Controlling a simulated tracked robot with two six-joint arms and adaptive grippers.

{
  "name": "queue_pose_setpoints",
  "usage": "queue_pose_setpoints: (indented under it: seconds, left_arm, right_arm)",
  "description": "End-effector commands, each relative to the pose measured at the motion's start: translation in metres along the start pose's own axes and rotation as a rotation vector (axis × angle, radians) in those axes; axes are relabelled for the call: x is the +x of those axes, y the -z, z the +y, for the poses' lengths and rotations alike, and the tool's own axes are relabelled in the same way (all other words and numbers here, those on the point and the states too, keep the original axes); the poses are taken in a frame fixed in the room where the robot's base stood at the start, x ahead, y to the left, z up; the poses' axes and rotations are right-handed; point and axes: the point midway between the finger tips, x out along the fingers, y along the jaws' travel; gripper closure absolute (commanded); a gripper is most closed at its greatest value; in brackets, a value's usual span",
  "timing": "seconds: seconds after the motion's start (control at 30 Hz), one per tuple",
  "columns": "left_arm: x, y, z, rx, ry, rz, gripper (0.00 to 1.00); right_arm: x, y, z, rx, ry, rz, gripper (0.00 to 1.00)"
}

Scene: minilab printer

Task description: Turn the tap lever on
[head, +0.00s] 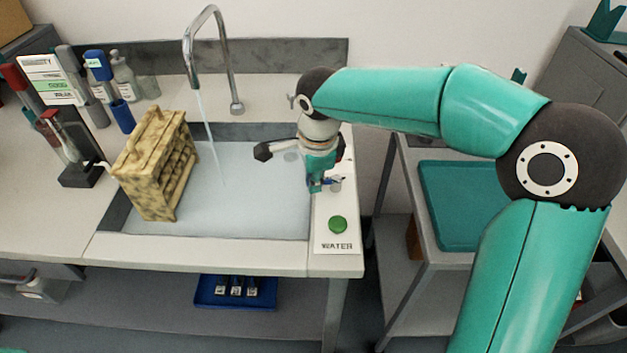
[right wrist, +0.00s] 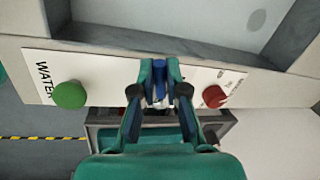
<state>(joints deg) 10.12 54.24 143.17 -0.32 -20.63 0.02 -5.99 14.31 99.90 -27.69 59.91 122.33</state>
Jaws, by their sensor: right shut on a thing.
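The tap (head: 187,48) arches over the sink (head: 250,215), and a stream of water (head: 210,130) runs from its spout. My right gripper (head: 322,186) is on the white panel at the right side of the sink and is shut on the lever. It also shows in the right wrist view (right wrist: 160,92). The gripper hides most of the lever in the head view. My left gripper is not in view.
A green button (head: 338,224) marked WATER sits in front of the gripper, and a red button (right wrist: 214,96) is on the other side. A wooden rack (head: 150,165) stands in the sink's left side. A teal tray (head: 460,205) lies on the cart at right.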

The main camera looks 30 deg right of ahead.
Motion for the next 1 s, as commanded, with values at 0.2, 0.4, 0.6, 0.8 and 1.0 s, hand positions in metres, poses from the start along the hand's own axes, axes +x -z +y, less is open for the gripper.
queue_pose_setpoints:
  seconds: [0.2,0.4,0.6,0.8,1.0]
  left_arm:
    - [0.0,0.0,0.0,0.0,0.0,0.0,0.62]
    - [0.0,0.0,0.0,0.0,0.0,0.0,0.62]
    - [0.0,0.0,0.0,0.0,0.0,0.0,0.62]
    - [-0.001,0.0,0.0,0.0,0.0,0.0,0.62]
    - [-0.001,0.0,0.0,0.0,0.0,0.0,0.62]
  right_arm:
    - [-0.001,-0.001,-0.002,0.0,0.007,-0.004,1.0]
    - [-0.001,-0.001,-0.002,-0.001,0.007,-0.004,0.71]
    - [-0.001,-0.001,-0.001,-0.001,0.004,-0.002,0.62]
    - [-0.002,-0.001,-0.001,-0.001,0.003,-0.002,0.62]
    - [-0.023,-0.001,-0.002,-0.001,0.007,-0.003,0.62]
